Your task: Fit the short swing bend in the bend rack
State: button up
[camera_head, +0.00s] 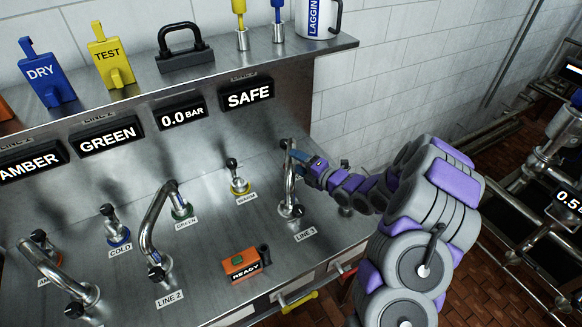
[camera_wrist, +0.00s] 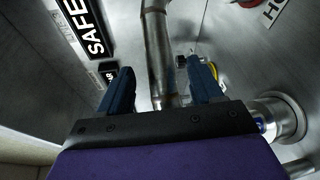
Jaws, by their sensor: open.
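A steel swing bend (camera_head: 290,185) stands at the LINE 3 port on the right of the steel panel; its upper end is partly hidden by my gripper. My gripper (camera_head: 299,161) is open at the upper part of this bend. In the wrist view the pipe of the bend (camera_wrist: 157,50) runs between the two blue fingers of my gripper (camera_wrist: 163,78), with gaps showing on both sides. Other bends stand at LINE 2 (camera_head: 152,225) and at the far left (camera_head: 55,268). I cannot tell which bend is the short one, and I cannot make out the bend rack.
Capped ports with coloured rings, including a blue one (camera_head: 118,235) and a yellow one (camera_head: 239,186), stand between the bends. An orange READY box (camera_head: 241,265) sits in front. A shelf (camera_head: 200,67) above holds tags, a padlock-shaped block (camera_head: 185,48) and a mug (camera_head: 318,18).

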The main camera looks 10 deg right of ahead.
aim_at(291, 159)
jog(key=x, duration=0.3)
jog(key=shift+w+f, duration=0.15)
jog(key=shift+w, duration=0.45)
jog(key=shift+a+f, duration=0.1)
jog(key=shift+a, duration=0.1)
grip_shut()
